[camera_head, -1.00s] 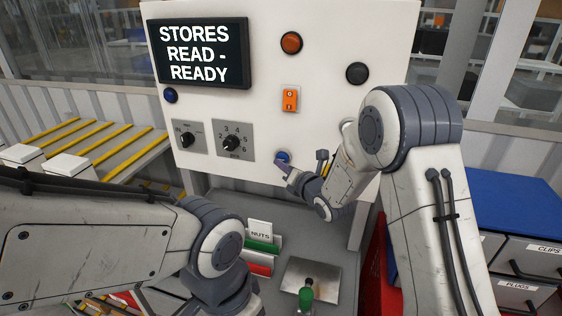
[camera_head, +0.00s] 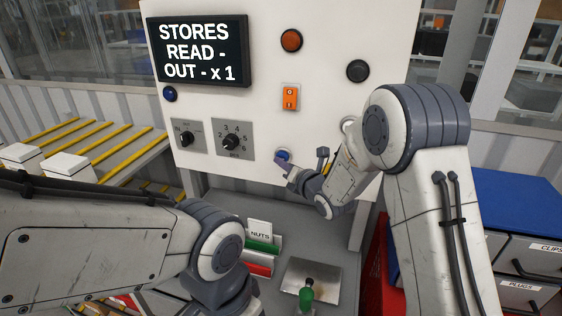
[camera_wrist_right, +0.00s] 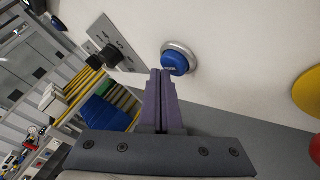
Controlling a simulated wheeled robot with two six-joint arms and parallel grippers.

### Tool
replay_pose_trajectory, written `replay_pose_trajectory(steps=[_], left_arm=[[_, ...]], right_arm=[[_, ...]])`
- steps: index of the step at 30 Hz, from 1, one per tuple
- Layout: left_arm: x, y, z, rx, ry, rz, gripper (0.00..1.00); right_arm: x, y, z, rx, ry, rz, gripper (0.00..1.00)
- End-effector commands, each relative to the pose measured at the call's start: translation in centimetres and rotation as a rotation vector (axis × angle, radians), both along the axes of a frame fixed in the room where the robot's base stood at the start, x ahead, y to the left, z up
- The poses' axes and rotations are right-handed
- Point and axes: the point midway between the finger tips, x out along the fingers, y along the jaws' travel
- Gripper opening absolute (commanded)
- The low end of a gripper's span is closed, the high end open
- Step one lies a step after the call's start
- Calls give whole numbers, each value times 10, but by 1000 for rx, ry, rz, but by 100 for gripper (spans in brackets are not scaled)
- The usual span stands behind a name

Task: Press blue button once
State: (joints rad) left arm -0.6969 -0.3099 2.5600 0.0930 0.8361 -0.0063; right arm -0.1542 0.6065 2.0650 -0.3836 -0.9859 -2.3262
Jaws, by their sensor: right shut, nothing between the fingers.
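A blue button (camera_head: 283,155) in a metal ring sits low on the white panel (camera_head: 325,120); the blue button (camera_wrist_right: 175,63) also shows in the right wrist view. My right gripper (camera_head: 279,163) is shut and empty, its fingertips right at the button's lower edge. In the right wrist view the right gripper (camera_wrist_right: 160,72) overlaps the button's near side; I cannot tell whether it touches. A second, darker blue button (camera_head: 170,94) is under the display. The display (camera_head: 200,52) reads "STORES READ-OUT - x 1". My left arm is at the lower left; its gripper is out of view.
The panel also carries an orange button (camera_head: 291,40), a black button (camera_head: 357,71), an orange switch (camera_head: 290,97) and a rotary knob (camera_head: 232,142). Below are a "NUTS" bin (camera_head: 260,233) and a green-handled lever (camera_head: 306,297). Drawers (camera_head: 530,260) stand at right.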

Motion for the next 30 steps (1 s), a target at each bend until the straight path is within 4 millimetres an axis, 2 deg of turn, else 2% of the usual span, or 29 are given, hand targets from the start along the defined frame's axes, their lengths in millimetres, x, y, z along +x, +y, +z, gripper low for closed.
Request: replay_pose_trajectory(steps=[4, 17, 30], left_arm=[[0, 0, -9, 0, 0, 0, 0], [0, 0, -14, 0, 0, 0, 0], [0, 0, -47, 0, 0, 0, 0]], right_arm=[[-9, 3, -2, -1, 0, 2, 0], [-15, 5, -2, 0, 0, 1, 0], [-56, 19, -4, 0, 1, 3, 0]])
